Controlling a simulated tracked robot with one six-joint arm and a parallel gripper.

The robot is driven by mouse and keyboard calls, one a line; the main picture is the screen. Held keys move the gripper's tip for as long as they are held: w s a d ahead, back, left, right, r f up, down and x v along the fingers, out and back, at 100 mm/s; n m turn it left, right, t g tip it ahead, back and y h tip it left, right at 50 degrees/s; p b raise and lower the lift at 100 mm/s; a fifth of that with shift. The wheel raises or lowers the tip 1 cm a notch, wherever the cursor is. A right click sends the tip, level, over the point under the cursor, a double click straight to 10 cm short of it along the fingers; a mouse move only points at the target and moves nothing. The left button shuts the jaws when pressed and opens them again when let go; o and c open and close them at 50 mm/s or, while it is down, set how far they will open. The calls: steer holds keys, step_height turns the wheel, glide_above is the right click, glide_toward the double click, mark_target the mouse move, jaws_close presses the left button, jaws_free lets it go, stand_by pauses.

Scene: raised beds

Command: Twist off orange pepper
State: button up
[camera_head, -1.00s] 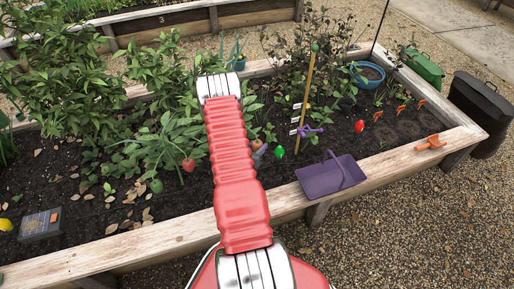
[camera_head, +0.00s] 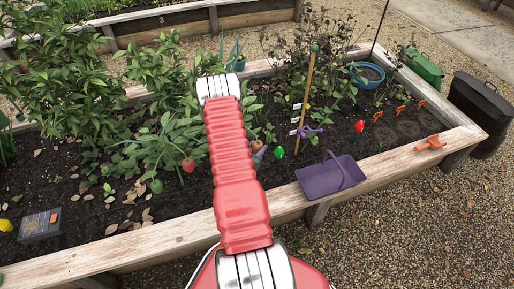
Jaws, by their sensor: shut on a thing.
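My red arm reaches up over the bed from the bottom centre, and its far end is bent away behind itself. My gripper does not show; the arm hides what lies behind it. A small orange-brown round thing (camera_head: 256,145) shows just right of the arm, with a grey-purple piece (camera_head: 260,153) beside it. I cannot tell whether it is the orange pepper. A red-orange fruit (camera_head: 188,165) hangs among leaves left of the arm. No other clearly orange pepper is visible.
A purple basket (camera_head: 325,179) sits on the wooden front edge (camera_head: 165,240) of the bed. An orange hand tool (camera_head: 430,143) lies at the right corner. A yellow stake (camera_head: 306,95) stands in the soil. Dense leafy plants (camera_head: 60,75) fill the left. A blue pot (camera_head: 367,75) stands at the back.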

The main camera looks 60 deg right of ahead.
steer(key=shift+f+m, duration=0.1)
steer(key=shift+m, duration=1)
steer(key=shift+m, duration=0.3)
steer(key=shift+m, duration=0.9)
steer(key=shift+w+f+m, duration=0.1)
steer(key=shift+m, duration=1.1)
steer(key=shift+m, duration=0.4)
steer(key=shift+a, duration=0.1)
